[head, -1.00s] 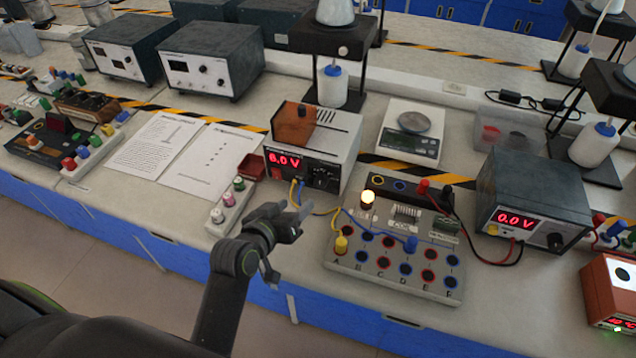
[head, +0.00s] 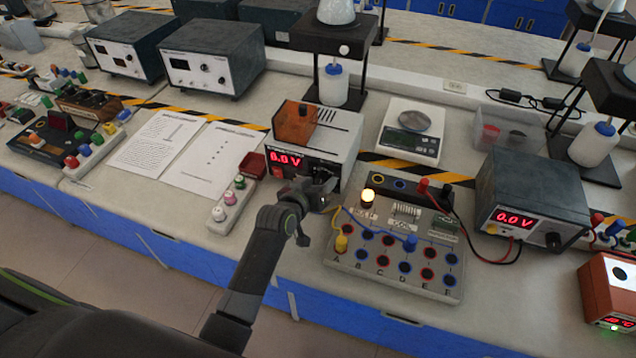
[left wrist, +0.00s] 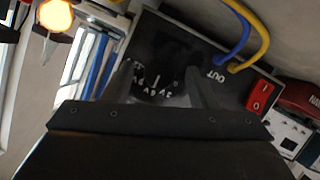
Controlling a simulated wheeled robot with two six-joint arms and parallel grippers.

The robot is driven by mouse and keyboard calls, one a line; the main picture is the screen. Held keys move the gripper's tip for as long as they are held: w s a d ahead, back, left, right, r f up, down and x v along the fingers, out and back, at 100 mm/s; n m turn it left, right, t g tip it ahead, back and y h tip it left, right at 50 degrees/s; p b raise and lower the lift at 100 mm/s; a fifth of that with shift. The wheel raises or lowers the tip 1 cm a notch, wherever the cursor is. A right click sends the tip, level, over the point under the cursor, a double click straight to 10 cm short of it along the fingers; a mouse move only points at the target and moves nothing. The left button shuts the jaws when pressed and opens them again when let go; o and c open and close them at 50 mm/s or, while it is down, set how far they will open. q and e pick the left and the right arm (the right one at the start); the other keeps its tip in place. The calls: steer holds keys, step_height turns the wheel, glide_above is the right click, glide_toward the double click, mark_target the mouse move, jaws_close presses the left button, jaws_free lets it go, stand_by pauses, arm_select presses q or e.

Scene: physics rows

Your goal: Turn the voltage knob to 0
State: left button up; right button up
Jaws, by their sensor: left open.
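The white power supply (head: 335,135) stands at the bench centre with a red display (head: 286,160); its first digit is not sharp, the rest reads ".0 V". Its dark front panel fills much of the left wrist view, with the black voltage knob (left wrist: 178,62) and white scale marks beside it. My left gripper (head: 322,188) is open right in front of this panel, at the knob, which it hides in the head view. I cannot tell whether the fingers touch the knob. My right gripper is not in view.
A red switch (left wrist: 260,96) and blue and yellow leads (left wrist: 240,50) sit beside the knob. The socket board (head: 390,262) with a lit lamp (head: 367,197) is to the right. A small terminal strip (head: 232,205) is to the left. Another supply (head: 535,205) shows 0.0 V.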

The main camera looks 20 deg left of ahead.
arm_select(q)
steer(key=c, duration=1)
steer(key=shift+o, duration=0.2)
steer(key=shift+a+f+n+h+b, duration=0.15)
steer(key=shift+n+h+b, duration=0.6)
steer(key=shift+n, duration=0.35)
steer(key=n+h+b, duration=0.1)
steer(key=n+b, duration=0.1)
steer(key=shift+a+f+n+t+h+b, duration=0.1)
steer(key=shift+f+n+t+h+b, duration=0.1)
steer(key=shift+n+t+h+b, duration=0.15)
steer(key=n+b, duration=0.2)
steer(key=n+t+h+b, duration=0.1)
steer(key=n+b, duration=0.1)
steer(key=b, duration=0.1)
steer(key=shift+f+t, duration=0.2)
steer(key=shift+t, duration=0.05)
steer(key=shift+r+n+t+h+b, duration=0.1)
steer(key=shift+n+t+h+b, duration=0.5)
steer(key=shift+n+b, duration=1.3)
